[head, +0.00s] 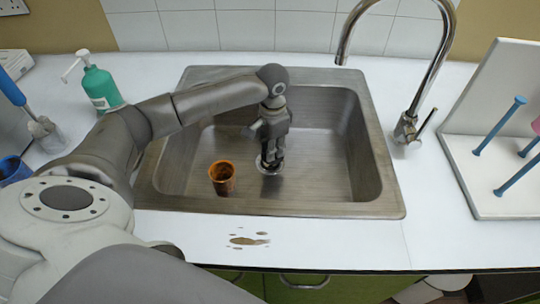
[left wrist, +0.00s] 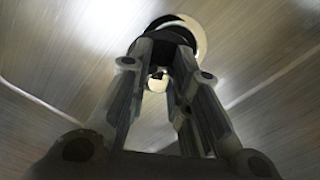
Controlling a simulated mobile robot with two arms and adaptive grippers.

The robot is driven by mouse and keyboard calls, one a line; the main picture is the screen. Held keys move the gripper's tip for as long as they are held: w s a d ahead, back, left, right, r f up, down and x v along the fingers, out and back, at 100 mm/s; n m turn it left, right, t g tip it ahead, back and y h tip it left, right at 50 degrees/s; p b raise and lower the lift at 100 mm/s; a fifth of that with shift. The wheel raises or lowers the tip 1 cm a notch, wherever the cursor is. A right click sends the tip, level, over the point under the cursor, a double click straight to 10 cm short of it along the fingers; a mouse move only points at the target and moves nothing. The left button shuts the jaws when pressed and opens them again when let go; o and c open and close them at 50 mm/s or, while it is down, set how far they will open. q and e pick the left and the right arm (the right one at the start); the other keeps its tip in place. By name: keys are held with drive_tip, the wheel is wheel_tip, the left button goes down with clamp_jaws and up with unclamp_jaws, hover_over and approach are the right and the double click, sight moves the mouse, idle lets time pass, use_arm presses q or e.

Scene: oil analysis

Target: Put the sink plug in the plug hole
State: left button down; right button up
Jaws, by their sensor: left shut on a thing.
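My left gripper (head: 268,163) points down into the steel sink (head: 320,150), over the plug hole (head: 268,168) in its floor. It is shut on the sink plug. In the left wrist view the fingers (left wrist: 160,75) close around a small pale knob, and the dark plug (left wrist: 166,36) shows beyond their tips. The bright rim of the plug hole (left wrist: 198,32) shows around and behind the plug, more on the right side. The plug is mostly hidden by the gripper in the head view. I cannot tell if it is seated or just above. My right gripper is not in view.
An orange-brown cup (head: 222,178) stands in the sink left of my gripper. The chrome tap (head: 405,130) rises at the right, beside a white rack with blue pegs (head: 515,180). A green soap bottle (head: 101,88) stands at the left. Brown spill spots (head: 248,240) lie in front.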

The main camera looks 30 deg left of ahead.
use_arm(q)
drive_tip(key=shift+w+a+f, duration=0.3)
drive_tip(key=shift+a+f, duration=0.1)
drive_tip(key=shift+f, duration=0.2)
drive_tip(key=shift+w+a+f, duration=0.3)
drive_tip(key=shift+a+f, duration=0.1)
drive_tip(key=shift+f, duration=0.2)
wheel_tip(320, 180, down, 3)
drive_tip(key=shift+f, duration=0.1)
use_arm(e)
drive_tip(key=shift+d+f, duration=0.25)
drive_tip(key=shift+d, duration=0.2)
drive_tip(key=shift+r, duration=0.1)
use_arm(q)
drive_tip(key=c, duration=1.3)
unclamp_jaws()
drive_tip(key=shift+f, duration=0.1)
drive_tip(key=shift+c, duration=0.2)
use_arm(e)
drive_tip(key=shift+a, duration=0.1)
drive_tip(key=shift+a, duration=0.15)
